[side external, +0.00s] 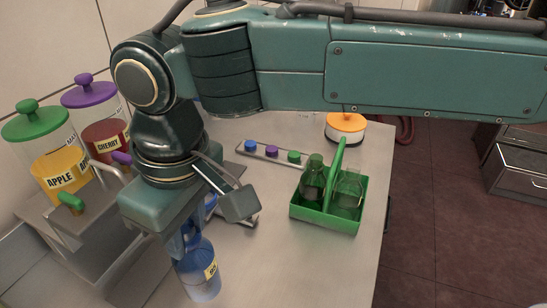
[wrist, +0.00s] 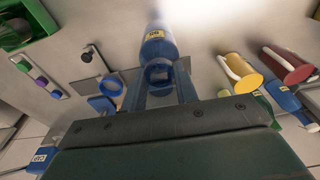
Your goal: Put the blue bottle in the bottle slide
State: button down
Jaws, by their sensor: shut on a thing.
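The blue bottle (side external: 200,275) is clear with a blue tint and carries a yellow label. My gripper (side external: 188,243) is shut on its upper part, and the bottle hangs below the fingers, close to upright. In the wrist view the bottle (wrist: 158,45) lies between my two blue fingers (wrist: 158,82), with its label facing the camera. I cannot tell whether its base touches the table. I cannot make out the bottle slide for certain; a metal fitting (side external: 250,219) partly shows behind my wrist.
Juice dispensers stand at left, one yellow marked APPLE (side external: 62,172) and one red marked CHERRY (side external: 108,138). A green carrier (side external: 325,218) holds green bottles. The front right table is clear.

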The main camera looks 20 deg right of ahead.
aim_at(197, 263)
jog(key=shift+f, duration=4.1)
jog(key=c, duration=1.1)
grip_release()
jog(key=r, duration=0.8)
jog(key=s+d+r, duration=0.1)
jog(key=r, duration=0.3)
jog(key=shift+r, duration=0.1)
